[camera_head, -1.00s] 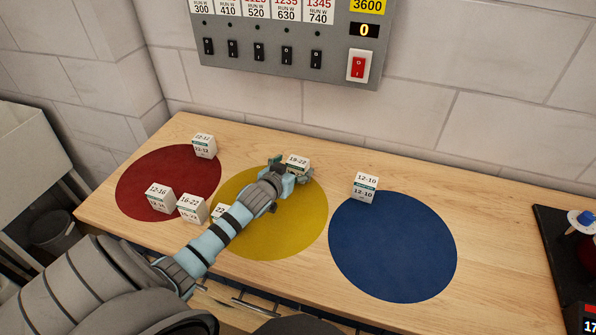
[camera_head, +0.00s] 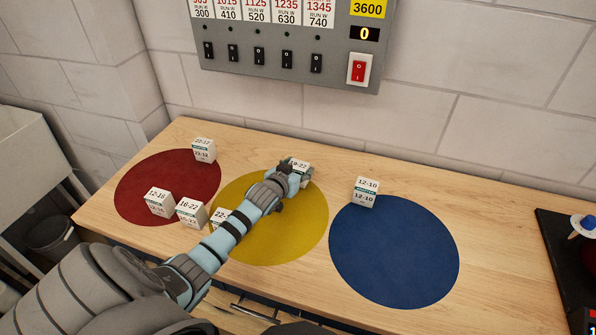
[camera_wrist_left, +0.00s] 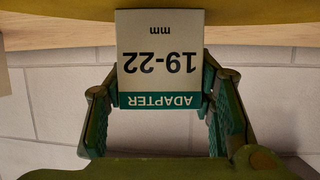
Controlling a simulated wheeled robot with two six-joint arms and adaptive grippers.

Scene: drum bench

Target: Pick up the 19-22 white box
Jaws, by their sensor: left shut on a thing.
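The white 19-22 box (camera_head: 301,167) is at the back edge of the yellow circle (camera_head: 285,235) in the head view, partly hidden by my left gripper (camera_head: 290,170). In the left wrist view, the box (camera_wrist_left: 160,62) fills the middle, with its 19-22 label upside down and a green ADAPTER band. My left gripper (camera_wrist_left: 162,108) has its green-padded fingers on both sides of the box and is shut on it. I cannot tell whether the box is clear of the table. My right gripper is not in view.
White boxes marked 12-16 (camera_head: 158,202), 16-22 (camera_head: 190,213) and 22-17 (camera_head: 204,150) stand around the red circle (camera_head: 150,180). Another, partly hidden box (camera_head: 219,218) is near my left arm. A 12-10 box (camera_head: 366,191) stands at the blue circle (camera_head: 395,250). A wall panel (camera_head: 290,50) hangs behind.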

